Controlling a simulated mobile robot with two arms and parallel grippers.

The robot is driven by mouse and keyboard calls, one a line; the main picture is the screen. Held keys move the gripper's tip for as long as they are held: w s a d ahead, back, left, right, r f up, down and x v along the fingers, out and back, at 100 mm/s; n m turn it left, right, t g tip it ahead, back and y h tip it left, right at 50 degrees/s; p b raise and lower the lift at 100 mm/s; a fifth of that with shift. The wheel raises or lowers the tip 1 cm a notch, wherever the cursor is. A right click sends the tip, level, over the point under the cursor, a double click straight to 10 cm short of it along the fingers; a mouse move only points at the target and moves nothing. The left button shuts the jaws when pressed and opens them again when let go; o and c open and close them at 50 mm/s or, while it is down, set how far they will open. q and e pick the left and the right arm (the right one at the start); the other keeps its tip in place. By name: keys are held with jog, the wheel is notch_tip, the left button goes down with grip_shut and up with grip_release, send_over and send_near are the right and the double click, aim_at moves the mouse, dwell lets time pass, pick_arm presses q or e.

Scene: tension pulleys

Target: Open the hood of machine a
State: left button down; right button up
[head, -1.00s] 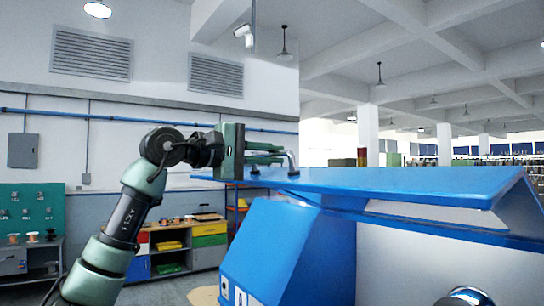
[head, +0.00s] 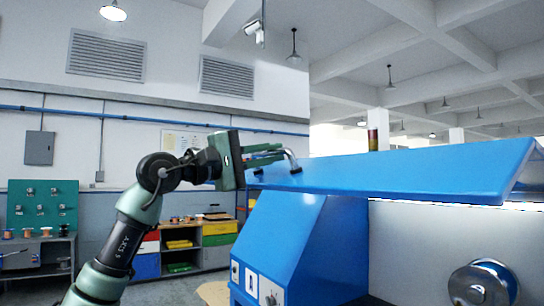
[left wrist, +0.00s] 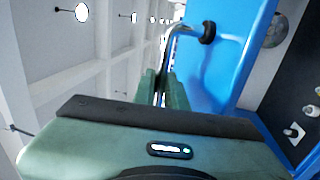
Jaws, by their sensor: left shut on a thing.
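The blue hood (head: 400,172) of the machine stands raised and tilted above the blue machine body (head: 290,240). A curved metal handle (head: 292,158) is fixed near the hood's left edge. My left gripper (head: 284,158) is shut on this handle. In the left wrist view my left gripper's green fingers (left wrist: 165,88) close around the handle (left wrist: 172,45), whose black mount sits on the blue hood (left wrist: 222,50). My right gripper is in neither view.
A metal spool or pulley (head: 482,284) shows under the hood at the right. Switches (head: 250,282) sit on the machine's front. A shelf with coloured drawers (head: 190,242) and a green pegboard (head: 42,205) stand along the back wall. Floor shows between them and the machine.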

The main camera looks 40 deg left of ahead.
pick_arm(q)
jog(key=c, duration=1.5)
grip_release()
jog(key=shift+w+d, duration=0.1)
jog(key=shift+w, duration=0.05)
jog(key=shift+o, duration=0.2)
